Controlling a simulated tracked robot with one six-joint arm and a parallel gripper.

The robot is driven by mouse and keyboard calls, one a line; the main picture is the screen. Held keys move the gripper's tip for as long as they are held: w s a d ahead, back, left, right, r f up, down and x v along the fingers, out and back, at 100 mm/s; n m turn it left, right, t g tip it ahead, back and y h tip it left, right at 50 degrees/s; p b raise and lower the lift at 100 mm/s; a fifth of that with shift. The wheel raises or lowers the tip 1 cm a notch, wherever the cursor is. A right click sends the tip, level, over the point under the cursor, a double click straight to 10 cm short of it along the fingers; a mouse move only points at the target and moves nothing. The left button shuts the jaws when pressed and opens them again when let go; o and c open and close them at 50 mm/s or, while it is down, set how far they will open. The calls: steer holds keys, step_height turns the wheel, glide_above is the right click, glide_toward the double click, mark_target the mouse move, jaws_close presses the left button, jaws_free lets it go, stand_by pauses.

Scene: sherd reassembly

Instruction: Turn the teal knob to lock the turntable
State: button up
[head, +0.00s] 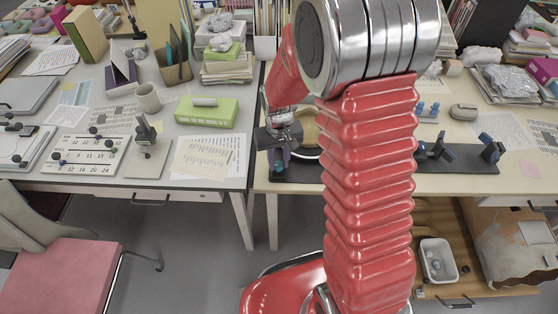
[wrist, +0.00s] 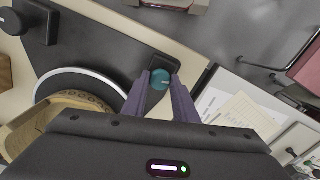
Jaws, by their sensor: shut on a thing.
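The teal knob (wrist: 161,79) sits on a dark base plate, between the two purple fingers of my gripper (wrist: 163,84) in the wrist view. My gripper is shut on the knob. In the head view my gripper (head: 279,156) is by the left end of the dark base, and a bit of teal shows under it. The turntable (wrist: 60,80) shows beside the knob as a dark disc with a pale rim, with a tan, ridged round piece (wrist: 62,108) on it. In the head view my red arm hides much of the turntable.
Dark blue clamp-like stands (head: 436,150) are on the right of the bench. A green box (head: 206,112) and papers (head: 203,155) lie on the left desk, across a narrow gap. A pink chair (head: 75,275) stands at lower left. A white bin (head: 438,260) is below the bench.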

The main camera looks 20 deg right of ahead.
mark_target(279, 164)
steer(key=shift+m, duration=1.7)
steer(key=o, duration=1.1)
steer(key=shift+c, duration=0.2)
steer(key=shift+r, duration=0.1)
step_height(279, 164, up, 14)
steer(key=shift+f, duration=0.25)
